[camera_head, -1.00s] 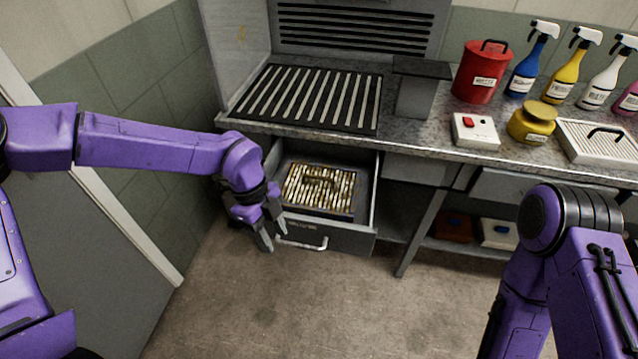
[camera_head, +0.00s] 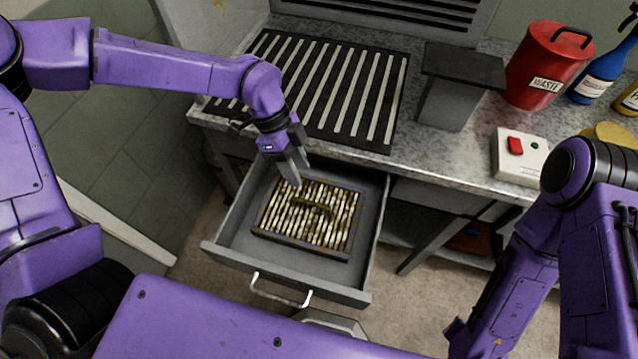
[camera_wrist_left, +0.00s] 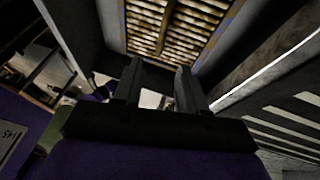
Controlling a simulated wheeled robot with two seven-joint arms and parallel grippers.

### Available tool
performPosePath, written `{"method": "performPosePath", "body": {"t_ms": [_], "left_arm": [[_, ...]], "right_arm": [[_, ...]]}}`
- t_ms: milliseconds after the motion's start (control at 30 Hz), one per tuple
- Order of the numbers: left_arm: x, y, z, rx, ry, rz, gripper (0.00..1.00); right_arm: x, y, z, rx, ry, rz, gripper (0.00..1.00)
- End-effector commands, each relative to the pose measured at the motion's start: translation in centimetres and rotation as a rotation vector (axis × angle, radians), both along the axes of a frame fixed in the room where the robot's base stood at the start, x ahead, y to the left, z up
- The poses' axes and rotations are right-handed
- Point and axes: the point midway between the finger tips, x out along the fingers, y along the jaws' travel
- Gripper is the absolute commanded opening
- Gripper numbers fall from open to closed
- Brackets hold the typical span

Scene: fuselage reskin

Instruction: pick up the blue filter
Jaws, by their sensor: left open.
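A grimy yellow-brown slatted filter (camera_head: 335,215) with a handle on top lies in the open grey drawer (camera_head: 232,222) under the counter. Its slats also show at the top of the left wrist view (camera_wrist_left: 180,25). My left gripper (camera_head: 295,172) is open and empty, just above the filter's back left corner. Its two fingers show apart in the wrist view (camera_wrist_left: 158,88). My right arm comes in at the right, with its gripper out of view.
The counter (camera_head: 425,150) holds a striped dark grate (camera_head: 330,85), a grey stand (camera_head: 450,95), a red waste bin (camera_head: 540,70) and a white button box (camera_head: 520,155). Spray bottles stand at the right. A brown item with a blue spot (camera_head: 472,240) lies on the shelf below.

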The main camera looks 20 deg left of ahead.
Motion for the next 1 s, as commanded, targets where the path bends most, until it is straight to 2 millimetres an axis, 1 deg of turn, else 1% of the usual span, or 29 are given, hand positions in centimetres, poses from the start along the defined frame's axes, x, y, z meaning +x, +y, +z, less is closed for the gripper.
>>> {"method": "performPosePath", "body": {"t_ms": [67,133,300,400,467,600,700,800,967,1000], "left_arm": [[-0.1,-0.1,-0.1,0.001,0.001,-0.001,0.41],[-0.4,-0.4,-0.8,0.002,0.002,-0.002,0.41],[-1.0,-1.5,-3.7,0.003,0.004,-0.004,0.41],[-1.1,-1.9,-4.7,0.002,0.002,-0.002,0.41],[-1.3,-2.1,-5.4,0.002,0.005,-0.002,0.41],[-1.7,-2.7,-7.7,0.002,0.005,-0.004,0.41],[-1.9,-3.2,-9.2,0.002,0.002,-0.002,0.41],[-2.0,-3.4,-9.8,0.001,0.001,-0.002,0.41],[-1.9,-3.4,-9.9,0.000,0.000,-0.001,0.41],[-1.9,-3.4,-9.8,0.000,0.000,-0.001,0.32]], "right_arm": [[0.0,0.0,0.1,0.001,0.001,0.000,0.43],[-0.1,0.0,0.3,0.000,0.001,0.000,0.43],[-0.1,0.0,0.8,0.000,0.002,0.000,0.43],[-0.1,0.0,1.0,0.000,0.002,0.000,0.43],[-0.1,0.0,1.4,0.000,0.002,0.000,0.43],[0.0,0.0,2.8,0.000,0.001,0.000,0.43],[0.0,0.0,2.8,0.000,0.001,0.000,0.43],[0.0,0.0,2.8,0.000,0.001,0.000,0.43],[0.0,0.0,2.7,0.000,0.002,0.000,0.43],[0.0,0.0,2.7,0.000,0.002,0.000,0.43]]}}
